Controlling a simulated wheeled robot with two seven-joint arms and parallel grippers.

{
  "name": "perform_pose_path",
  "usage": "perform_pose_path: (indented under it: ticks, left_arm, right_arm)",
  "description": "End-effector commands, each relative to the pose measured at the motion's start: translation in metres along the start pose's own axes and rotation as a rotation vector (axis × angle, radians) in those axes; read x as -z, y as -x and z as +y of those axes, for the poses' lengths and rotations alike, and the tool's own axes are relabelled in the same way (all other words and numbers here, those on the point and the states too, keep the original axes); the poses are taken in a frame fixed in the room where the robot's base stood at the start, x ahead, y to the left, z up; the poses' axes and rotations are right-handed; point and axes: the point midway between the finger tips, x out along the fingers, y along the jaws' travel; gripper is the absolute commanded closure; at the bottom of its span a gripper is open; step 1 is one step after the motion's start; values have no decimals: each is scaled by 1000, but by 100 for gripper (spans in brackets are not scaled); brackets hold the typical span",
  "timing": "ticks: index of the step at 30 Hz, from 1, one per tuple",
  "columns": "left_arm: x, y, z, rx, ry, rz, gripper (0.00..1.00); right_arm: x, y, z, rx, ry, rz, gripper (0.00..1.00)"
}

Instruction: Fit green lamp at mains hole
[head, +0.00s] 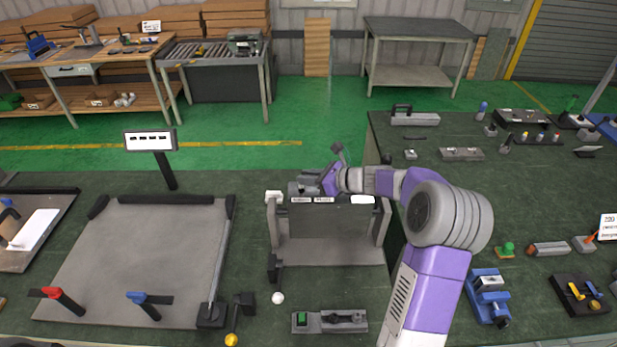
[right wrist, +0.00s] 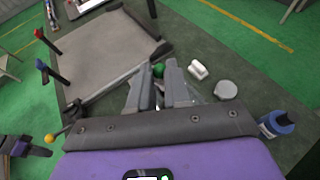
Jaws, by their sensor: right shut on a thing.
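The grey upright panel (head: 330,222) stands on its base in the middle of the near table, with small label plates (head: 301,200) along its top edge. No hole shows clearly in its front face. My right gripper (head: 302,187) is at the panel's top edge, above its left half and partly behind it. In the right wrist view its fingers (right wrist: 160,80) are shut on the small green lamp (right wrist: 158,70), which shows at the fingertips. Whether the lamp touches the panel cannot be told. My left gripper is not in view.
A large grey tray (head: 140,255) with levers lies left of the panel. A block with a green button (head: 302,320) lies in front. A blue device (head: 488,295) stands right of my arm. In the right wrist view a white cylinder (right wrist: 198,69) and a grey disc (right wrist: 226,89) are beside the fingers.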

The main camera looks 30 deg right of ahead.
Motion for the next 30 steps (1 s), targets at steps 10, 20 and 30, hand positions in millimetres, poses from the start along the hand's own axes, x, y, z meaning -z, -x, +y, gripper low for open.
perform_pose_path:
  ticks: [10, 20, 30]
  left_arm:
    - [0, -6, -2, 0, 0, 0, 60]
    - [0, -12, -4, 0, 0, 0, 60]
    - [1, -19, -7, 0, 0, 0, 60]
  right_arm:
    - [6, -2, 0, 0, 0, 0, 100]
    - [14, -6, 0, 0, -1, 0, 100]
    - [22, -9, 0, 0, -1, 0, 100]
